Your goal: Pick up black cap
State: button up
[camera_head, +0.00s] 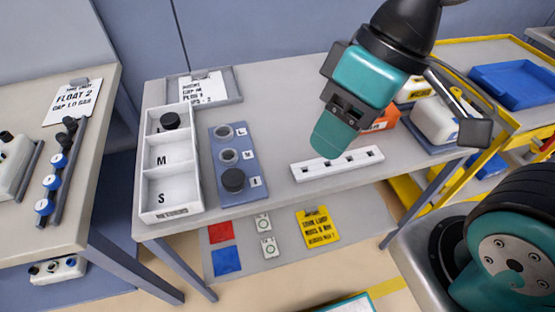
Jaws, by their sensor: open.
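One black cap (170,120) sits in the top compartment of the white tray (147,190), whose lower compartments are marked M and S. Another black cap (232,180) sits at the near end of the blue plate (217,142). Two grey round fittings (228,156) on the plate have no black cap on them. My gripper (338,128) is open above the right half of the bench, right of both caps and clear of them. The gap between its fingers is hard to make out from this angle.
A white slotted block (307,170) lies on the grey bench below my gripper. A grey tray with a label card (206,88) stands at the back. A left table (95,105) holds blue-topped parts. A yellow-framed cart (470,42) with a blue bin (515,84) stands right.

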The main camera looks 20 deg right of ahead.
aim_at(234, 179)
jog(key=z, duration=1.05)
jog(key=k, duration=0.9)
jog(key=u, duration=1.6)
jog(key=i, duration=0.5)
jog(key=z, duration=0.05)
